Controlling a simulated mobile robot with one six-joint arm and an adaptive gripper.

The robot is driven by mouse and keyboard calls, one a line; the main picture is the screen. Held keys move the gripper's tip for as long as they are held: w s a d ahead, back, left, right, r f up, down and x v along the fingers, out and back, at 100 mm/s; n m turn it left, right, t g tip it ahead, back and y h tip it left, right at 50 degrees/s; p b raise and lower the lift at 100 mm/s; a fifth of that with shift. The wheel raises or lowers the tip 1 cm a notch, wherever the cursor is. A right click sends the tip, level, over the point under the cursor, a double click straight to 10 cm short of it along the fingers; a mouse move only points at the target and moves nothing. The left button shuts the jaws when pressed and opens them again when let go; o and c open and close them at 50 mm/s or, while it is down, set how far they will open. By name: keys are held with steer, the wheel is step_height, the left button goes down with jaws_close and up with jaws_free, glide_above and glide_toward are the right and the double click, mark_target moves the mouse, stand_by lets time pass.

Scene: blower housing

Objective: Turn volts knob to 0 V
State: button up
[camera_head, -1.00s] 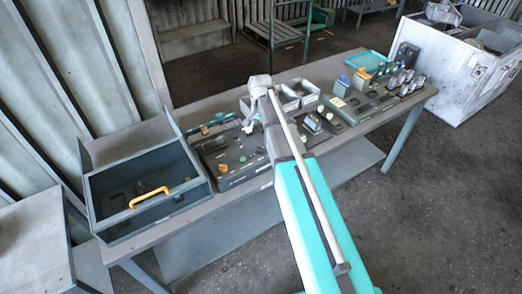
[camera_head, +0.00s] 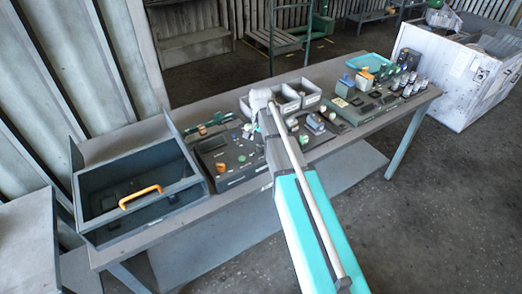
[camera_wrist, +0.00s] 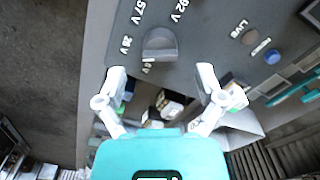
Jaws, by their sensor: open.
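The volts knob (camera_wrist: 160,43) is a grey round dial on a dark panel (camera_wrist: 205,25) in the wrist view. Labels reading about 57V, 28V and 92V stand around it, and a smaller label sits just below it, too blurred to read surely. My gripper (camera_wrist: 162,77) is open, its two pale fingertips apart below the knob to its left and right. Nothing is between the fingertips, and the knob lies just beyond them.
On the bench (camera_head: 115,145) an open dark box (camera_head: 90,205) with an orange handle stands left, and grey bins (camera_head: 310,100) and another device panel (camera_head: 370,105) lie right.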

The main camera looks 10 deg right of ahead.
mark_target(261, 145)
steer(key=shift+f+b, duration=1.45)
steer(key=shift+f, duration=0.25)
steer(key=c, duration=1.1)
steer(key=shift+c, duration=0.2)
steer(key=shift+n, duration=0.4)
steer(key=n, duration=1.1)
